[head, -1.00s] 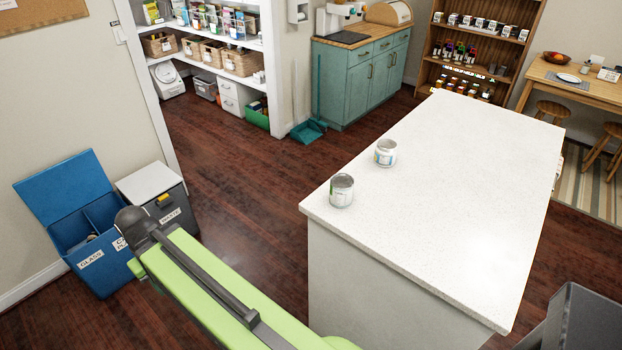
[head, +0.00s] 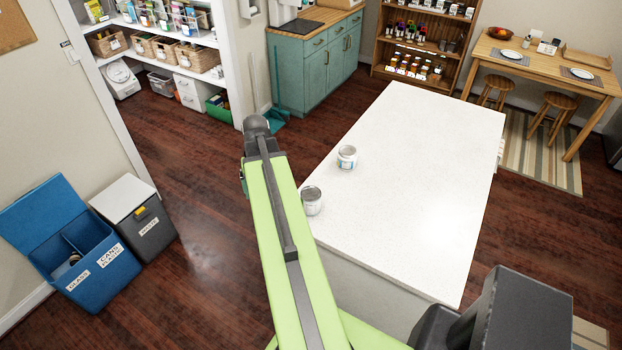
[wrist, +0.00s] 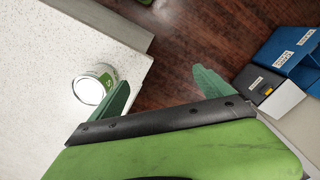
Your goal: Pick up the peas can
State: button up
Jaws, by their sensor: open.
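A can (wrist: 90,89) with a pale round top and a green and white label stands on the white counter in the wrist view, just left of my left finger. I take it for the peas can, though the lettering is too small to read. My gripper (wrist: 160,78) is open, its green fingers apart with dark floor showing between them. In the head view, a grey-topped can (head: 312,201) stands near the counter's left edge, and a white jar-like container (head: 347,157) stands farther back. My arm's end is left of both; the fingers are mostly hidden there.
The white counter (head: 420,165) is otherwise clear. A blue recycling bin (head: 92,275) and a grey waste bin (head: 148,232) stand on the floor at left. Teal cabinets (head: 315,77) and pantry shelves are behind. Open floor lies between bins and counter.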

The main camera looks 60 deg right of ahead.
aim_at(313, 193)
jog(key=s+d+r+m+p, duration=0.4)
jog(key=s+d+r, duration=0.3)
jog(key=s+d, duration=0.4)
notch_tip(313, 193, down, 13)
jog(key=b, duration=1.2)
jog(key=shift+s+b, duration=0.15)
jog(key=shift+b, duration=0.25)
jog(key=f+b, duration=0.5)
jog(key=shift+w+a+f, duration=0.1)
jog(key=shift+w+f, duration=0.1)
jog(key=shift+w, duration=0.2)
jog(key=shift+r, duration=0.15)
jog(key=shift+c, duration=0.2)
jog(key=c, duration=1.4)
jog(key=shift+r, duration=0.15)
